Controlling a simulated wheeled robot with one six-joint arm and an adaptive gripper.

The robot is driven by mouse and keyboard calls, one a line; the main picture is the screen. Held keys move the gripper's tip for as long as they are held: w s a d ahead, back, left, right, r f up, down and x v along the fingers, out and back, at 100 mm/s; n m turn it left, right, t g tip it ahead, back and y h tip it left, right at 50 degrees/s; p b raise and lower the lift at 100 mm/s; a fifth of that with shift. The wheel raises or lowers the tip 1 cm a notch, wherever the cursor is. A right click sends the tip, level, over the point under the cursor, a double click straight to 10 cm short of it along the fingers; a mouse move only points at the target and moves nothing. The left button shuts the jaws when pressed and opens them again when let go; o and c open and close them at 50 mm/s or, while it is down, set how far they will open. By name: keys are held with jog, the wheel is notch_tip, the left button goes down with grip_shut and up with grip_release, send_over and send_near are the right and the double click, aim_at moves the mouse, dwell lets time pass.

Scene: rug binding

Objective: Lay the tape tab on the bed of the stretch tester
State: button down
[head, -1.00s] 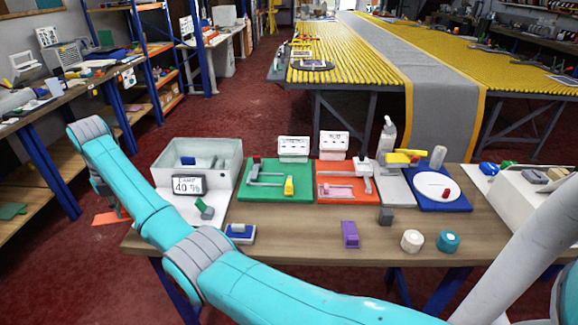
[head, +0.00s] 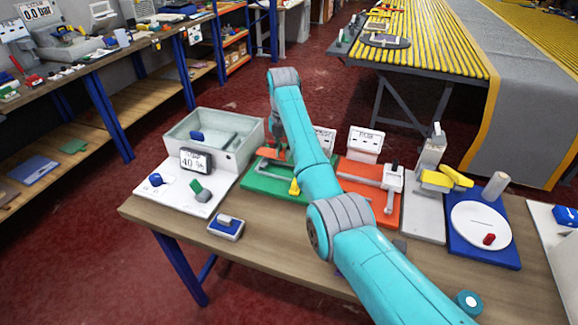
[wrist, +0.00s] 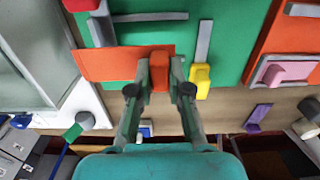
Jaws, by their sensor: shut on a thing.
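My gripper (wrist: 159,88) is shut on the small orange-red block of the tape tab (wrist: 110,63), a flat orange strip. The tab hangs over the near left part of a green board (wrist: 235,45), with its strip reaching left past the board's edge. Height above the board is hard to judge. The green board carries a grey rail (wrist: 150,17), a red block (wrist: 82,5) and a yellow handle (wrist: 200,76); it looks like the stretch tester. In the head view the green board (head: 262,182) is partly hidden behind my arm, with a bit of orange showing at its far left.
A grey open bin (head: 250,150) and a "40 %" display (head: 196,161) stand left of the green board. An orange-based device (head: 385,205) stands close on its right. A blue-and-white pad (head: 226,228) lies near the front edge.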

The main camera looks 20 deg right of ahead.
aim_at(286, 173)
jog(key=shift+s+d+f, duration=0.1)
jog(key=shift+d+f, duration=0.1)
jog(key=shift+f, duration=0.3)
jog(key=shift+d+f, duration=0.15)
jog(key=shift+f, duration=2.6)
jog(key=shift+f, duration=0.15)
jog(key=c, duration=1.1)
grip_release()
notch_tip(286, 173, up, 12)
jog(key=shift+r, duration=0.15)
